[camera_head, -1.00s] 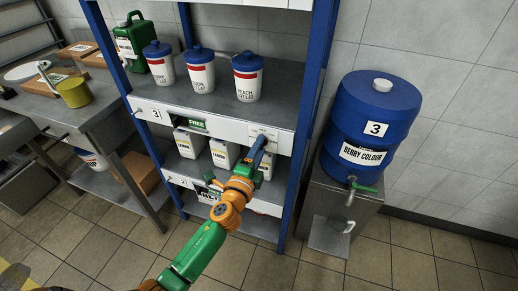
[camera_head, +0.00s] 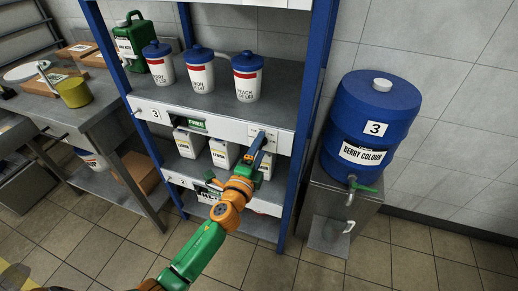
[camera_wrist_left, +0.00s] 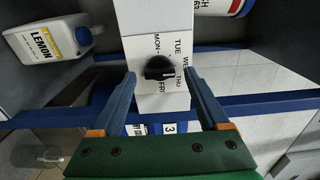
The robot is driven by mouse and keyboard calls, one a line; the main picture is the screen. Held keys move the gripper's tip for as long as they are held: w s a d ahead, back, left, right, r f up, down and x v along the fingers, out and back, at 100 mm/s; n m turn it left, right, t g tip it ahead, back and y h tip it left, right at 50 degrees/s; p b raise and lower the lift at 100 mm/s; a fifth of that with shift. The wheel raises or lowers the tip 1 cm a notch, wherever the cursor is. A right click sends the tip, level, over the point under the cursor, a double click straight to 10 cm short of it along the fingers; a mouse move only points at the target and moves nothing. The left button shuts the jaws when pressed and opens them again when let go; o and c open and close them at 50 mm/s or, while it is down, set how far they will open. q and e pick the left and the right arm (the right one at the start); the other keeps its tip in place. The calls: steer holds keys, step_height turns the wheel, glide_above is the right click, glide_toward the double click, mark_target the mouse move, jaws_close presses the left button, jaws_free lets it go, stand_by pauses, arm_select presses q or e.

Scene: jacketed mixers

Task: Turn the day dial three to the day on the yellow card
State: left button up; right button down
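The day dial, a black knob (camera_wrist_left: 159,67), sits on a white panel in the left wrist view, with MON, TUE, WED, THU and FRI printed around it. Its exact pointing is hard to read. In the head view the dial's panel (camera_head: 283,143) is on the right of the shelf edge marked 3. My left gripper (camera_head: 261,147) is in front of it. In the left wrist view my left gripper (camera_wrist_left: 160,76) is open, with one blue finger to each side of the knob and a gap at both sides. I see no yellow card. My right gripper is not in view.
Above the dial, several lidded tubs (camera_head: 201,75) stand on the shelf. Below are white bottles (camera_head: 223,153). A blue shelf post (camera_head: 305,130) is close at right, then a blue drum (camera_head: 370,120) marked 3. A green FREE card (camera_head: 192,123) is on the shelf edge.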

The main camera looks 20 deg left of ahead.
arm_select(q)
steer(key=shift+s, duration=0.1)
steer(key=s, duration=0.7)
steer(key=shift+a, duration=0.15)
